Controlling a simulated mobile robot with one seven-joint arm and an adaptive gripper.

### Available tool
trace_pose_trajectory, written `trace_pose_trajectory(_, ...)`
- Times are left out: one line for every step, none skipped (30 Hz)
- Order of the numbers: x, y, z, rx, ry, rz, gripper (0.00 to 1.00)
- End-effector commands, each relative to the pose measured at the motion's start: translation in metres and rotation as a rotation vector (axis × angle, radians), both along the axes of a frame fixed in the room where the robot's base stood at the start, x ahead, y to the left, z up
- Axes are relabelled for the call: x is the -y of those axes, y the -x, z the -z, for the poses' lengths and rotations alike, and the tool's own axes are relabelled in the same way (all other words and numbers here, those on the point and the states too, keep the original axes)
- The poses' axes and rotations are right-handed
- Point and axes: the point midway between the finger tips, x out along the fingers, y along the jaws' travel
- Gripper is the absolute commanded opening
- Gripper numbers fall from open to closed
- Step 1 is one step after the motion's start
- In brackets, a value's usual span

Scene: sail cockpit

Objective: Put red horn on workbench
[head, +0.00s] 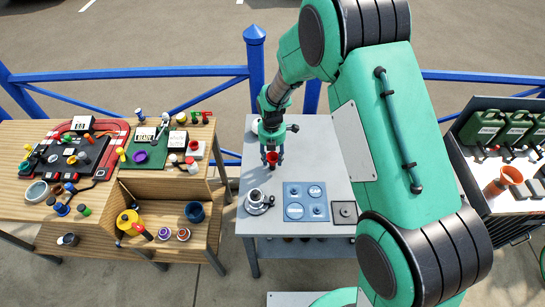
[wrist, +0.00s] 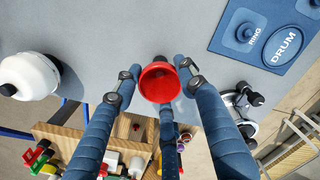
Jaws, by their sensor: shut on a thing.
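The red horn (head: 272,159) is held between the fingers of my gripper (head: 272,152), over the back left part of a grey-topped table (head: 262,137). In the wrist view its round red mouth (wrist: 159,84) faces the camera, with the blue fingers of my gripper (wrist: 158,78) closed around it. Its lower end is hidden, so I cannot tell whether it touches the tabletop. A wooden bench (head: 100,205) stands to the left, apart from the grey table. The pictures do not show which surface is called the workbench.
On the grey table are a blue mat (head: 306,202) with round labelled spots, a silver device (head: 256,201) and a dark square plate (head: 344,212). A white rounded object (wrist: 28,76) is in the wrist view. The wooden bench is crowded. Green cans (head: 486,127) stand far right.

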Motion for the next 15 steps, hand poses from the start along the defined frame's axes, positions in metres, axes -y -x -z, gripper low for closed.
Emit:
trace_pose_trajectory(0.0001,0.0001,0.0016,0.000,0.000,0.000,0.42)
trace_pose_trajectory(0.0000,0.0001,0.0012,0.000,0.000,0.000,0.48)
trace_pose_trajectory(0.0000,0.0001,0.0010,0.000,0.000,0.000,0.56)
trace_pose_trajectory(0.0000,0.0001,0.0010,0.000,0.000,0.000,0.59)
trace_pose_trajectory(0.0000,0.0001,0.0010,0.000,0.000,0.000,0.59)
trace_pose_trajectory(0.0000,0.0001,0.0009,0.000,0.000,0.000,0.59)
trace_pose_trajectory(0.0000,0.0001,0.0009,0.000,0.000,0.000,0.59)
trace_pose_trajectory(0.0000,0.0001,0.0009,0.000,0.000,0.000,0.59)
trace_pose_trajectory(0.0000,0.0001,0.0009,0.000,0.000,0.000,0.59)
trace_pose_trajectory(0.0000,0.0001,0.0009,0.000,0.000,0.000,0.59)
trace_pose_trajectory(0.0000,0.0001,0.0008,0.000,0.000,0.000,0.59)
trace_pose_trajectory(0.0000,0.0001,0.0007,0.000,0.000,0.000,0.59)
trace_pose_trajectory(0.0000,0.0001,0.0004,0.000,0.000,0.000,0.59)
trace_pose_trajectory(0.0000,0.0000,-0.0002,0.000,0.000,0.000,0.59)
trace_pose_trajectory(0.0000,0.0000,-0.0013,0.000,0.000,0.000,0.59)
